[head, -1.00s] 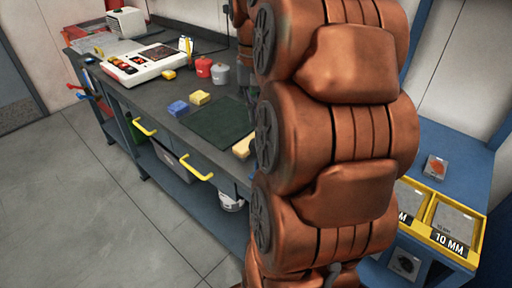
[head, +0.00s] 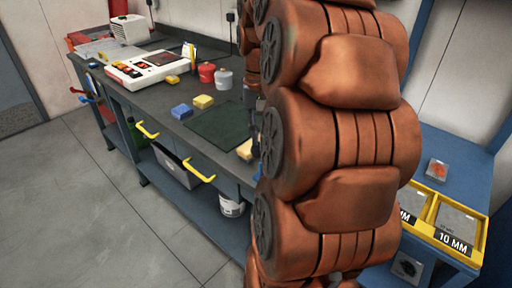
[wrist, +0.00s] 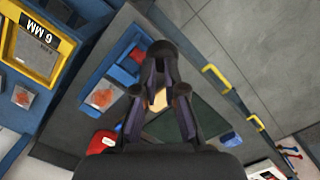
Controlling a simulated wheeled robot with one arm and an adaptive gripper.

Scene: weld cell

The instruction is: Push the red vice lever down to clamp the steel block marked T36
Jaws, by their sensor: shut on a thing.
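My gripper (wrist: 160,88) shows in the wrist view with its dark fingers drawn together over the bench. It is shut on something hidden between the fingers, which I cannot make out. A yellow-tan block (wrist: 157,101) shows through the gap; I cannot tell whether it touches the fingers. A small red part (wrist: 137,55) lies by a blue fixture (wrist: 122,72) left of the fingers; I cannot tell whether it is the vice lever. I cannot pick out the steel block marked T36. In the head view my arm hides the gripper and that part of the bench.
The dark bench (head: 150,92) carries a green mat (head: 218,126), a blue block (head: 181,111), yellow blocks (head: 203,102), red and grey cans (head: 207,72) and a white control box (head: 150,64). Yellow drawer handles (head: 199,171) stick out in front. A yellow 10 MM bin (head: 452,243) stands right.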

